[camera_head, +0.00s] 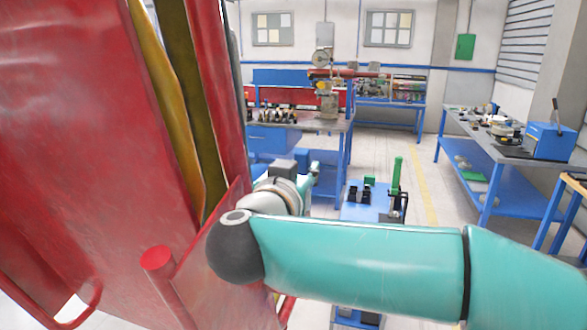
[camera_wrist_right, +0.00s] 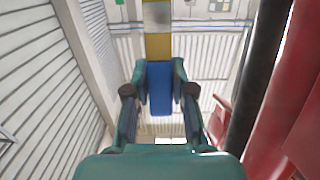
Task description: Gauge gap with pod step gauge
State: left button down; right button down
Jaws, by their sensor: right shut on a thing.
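The pod step gauge (camera_wrist_right: 160,88) shows in the right wrist view, with a blue grip, a yellow section and a grey metal section at its far end. My right gripper (camera_wrist_right: 160,76) is shut on the blue grip, one finger on each side. In the head view my right gripper (camera_head: 311,173) is small and partly hidden behind my arm, and I cannot make out the gauge there. Large red coaster body panels (camera_head: 75,110) fill the left of the head view. A narrow upright gap (camera_head: 182,90) with yellow and olive edges runs between them. My left gripper is not in view.
Red tubes (camera_wrist_right: 285,90) and a black tube (camera_wrist_right: 258,85) stand close on the right in the wrist view. A small blue stand (camera_head: 366,212) with green parts is beyond my arm.

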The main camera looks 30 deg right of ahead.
jog(key=shift+w+a+f+b, duration=0.2)
jog(key=shift+f+b, duration=0.1)
jog(key=shift+f, duration=0.2)
notch_tip(320, 180, down, 2)
jog(key=shift+w+a+f+b, duration=0.15)
jog(key=shift+b, duration=0.75)
jog(key=shift+f, duration=0.4)
jog(key=shift+w+d+f+b, duration=0.2)
jog(key=shift+f+b, duration=0.4)
jog(key=shift+f, duration=0.1)
jog(key=shift+p, duration=0.35)
jog(key=shift+w+d+f+b, duration=0.15)
jog(key=shift+f+b, duration=0.25)
jog(key=shift+f, duration=0.3)
jog(key=shift+w+d+f+b, duration=0.1)
jog(key=shift+f+b, duration=0.3)
jog(key=shift+f, duration=0.3)
dwell(1.2)
